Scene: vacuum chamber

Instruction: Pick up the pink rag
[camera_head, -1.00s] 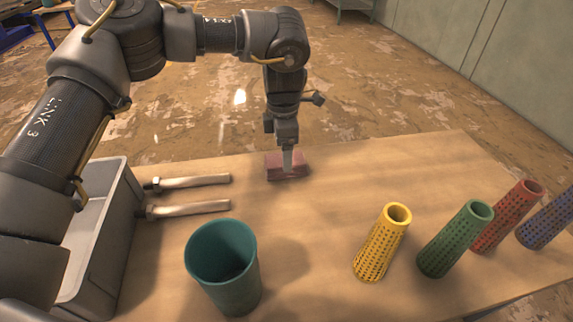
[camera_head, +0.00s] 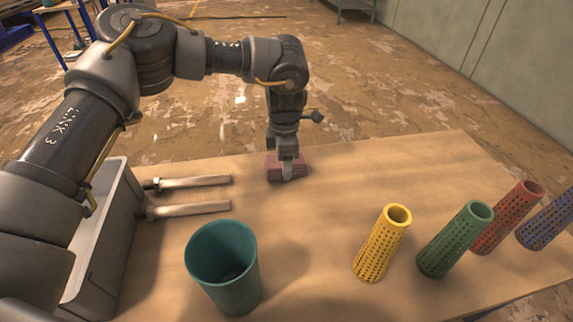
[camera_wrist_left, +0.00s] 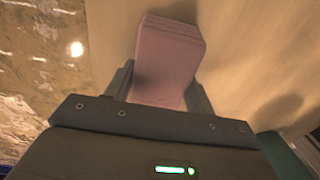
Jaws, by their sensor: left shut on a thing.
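The pink rag (camera_head: 274,170) is a small folded block at the far edge of the wooden table in the head view. My left gripper (camera_head: 287,172) points down over it, with its fingertips at the rag. In the left wrist view the rag (camera_wrist_left: 168,60) sits between the two fingers of the left gripper (camera_wrist_left: 158,88), which are shut on it. The rag appears to be at table level; I cannot tell whether it touches the tabletop. My right gripper is not in view.
The wooden table (camera_head: 320,235) carries a teal cup (camera_head: 225,270), two wooden-handled tools (camera_head: 190,182), a grey bin (camera_head: 112,245) at left, and yellow (camera_head: 380,245), green (camera_head: 455,240), red (camera_head: 507,218) and blue (camera_head: 546,222) perforated tubes at right. The table's middle is clear.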

